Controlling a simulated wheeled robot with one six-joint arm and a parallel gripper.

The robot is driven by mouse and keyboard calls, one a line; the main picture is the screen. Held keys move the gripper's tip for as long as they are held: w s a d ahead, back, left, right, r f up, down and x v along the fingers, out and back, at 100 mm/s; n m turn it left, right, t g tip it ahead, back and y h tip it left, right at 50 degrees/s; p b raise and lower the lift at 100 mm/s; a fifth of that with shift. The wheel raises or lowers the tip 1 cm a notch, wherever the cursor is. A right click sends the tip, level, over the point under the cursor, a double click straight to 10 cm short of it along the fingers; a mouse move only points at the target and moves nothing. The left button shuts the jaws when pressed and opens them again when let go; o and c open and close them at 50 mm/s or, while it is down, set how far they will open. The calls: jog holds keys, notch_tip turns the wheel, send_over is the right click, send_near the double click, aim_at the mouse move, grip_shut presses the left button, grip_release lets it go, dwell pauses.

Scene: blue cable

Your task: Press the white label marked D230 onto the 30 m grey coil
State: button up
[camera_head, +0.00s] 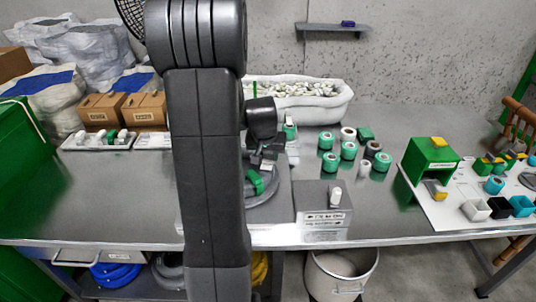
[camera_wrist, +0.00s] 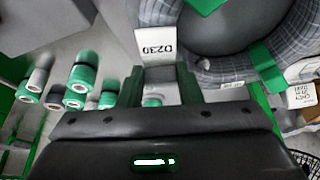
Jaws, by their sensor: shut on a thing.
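The white label marked D230 (camera_wrist: 160,42) shows in the wrist view at the tips of my gripper (camera_wrist: 160,72), with its text upside down. My gripper is shut on it. The grey coil (camera_wrist: 199,62) fills the upper right of the wrist view, with green bands around it. The label is right beside the coil's outer edge; I cannot tell whether they touch. In the head view the coil (camera_head: 262,196) lies on the bench, partly hidden behind my arm. My gripper (camera_head: 266,158) is just above it. The coil's length marking is not readable.
Several green and white rolls (camera_head: 348,150) stand right of the coil. A white tub (camera_head: 335,107) is behind. A white board (camera_head: 440,213) with a green box (camera_head: 428,160) is at the right.

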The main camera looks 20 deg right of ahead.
jog(key=shift+f+b, duration=0.55)
dwell(1.0)
jog(key=o, duration=1.1)
jog(key=shift+o, duration=0.2)
jog(key=shift+r, duration=0.15)
jog(key=shift+r+p, duration=2.5)
jog(key=shift+r, duration=0.9)
jog(key=shift+f, duration=0.1)
jog(key=shift+f+b, duration=2.5)
jog(key=shift+f, duration=0.95)
